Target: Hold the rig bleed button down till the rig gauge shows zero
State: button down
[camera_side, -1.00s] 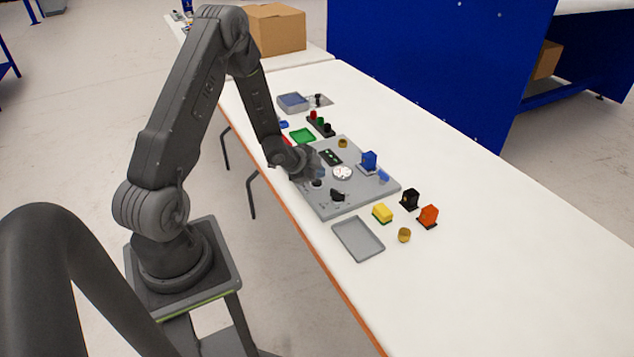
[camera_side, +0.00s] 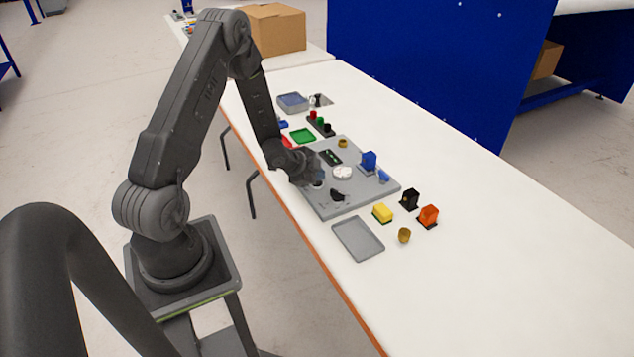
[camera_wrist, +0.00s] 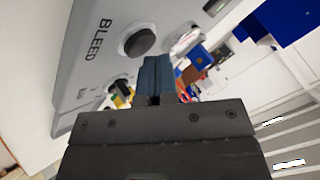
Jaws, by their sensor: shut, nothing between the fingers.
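The grey rig panel (camera_side: 335,205) lies on the white table. In the wrist view its black round bleed button (camera_wrist: 139,42) stands in a pale ring beside the printed word BLEED. My gripper (camera_wrist: 156,66) is shut and empty, its fingertips showing just below and right of the button in that view. I see no clear contact with the button. In the side view my gripper (camera_side: 318,179) is low over the panel's left part. The white rig gauge (camera_side: 343,173) is right of it; its reading is too small to tell. The gauge also shows edge-on in the wrist view (camera_wrist: 187,40).
A blue block (camera_side: 369,160) and a black knob (camera_side: 337,195) are on the panel. A grey tray (camera_side: 358,239), a yellow block (camera_side: 382,213), an orange block (camera_side: 428,216) and a brass cylinder (camera_side: 404,235) stand nearer. The table's right side is clear.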

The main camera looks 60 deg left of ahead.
jog(key=shift+f, duration=0.45)
dwell(1.8)
jog(key=shift+r, duration=0.85)
jog(key=shift+r, duration=0.1)
jog(key=shift+r, duration=2.45)
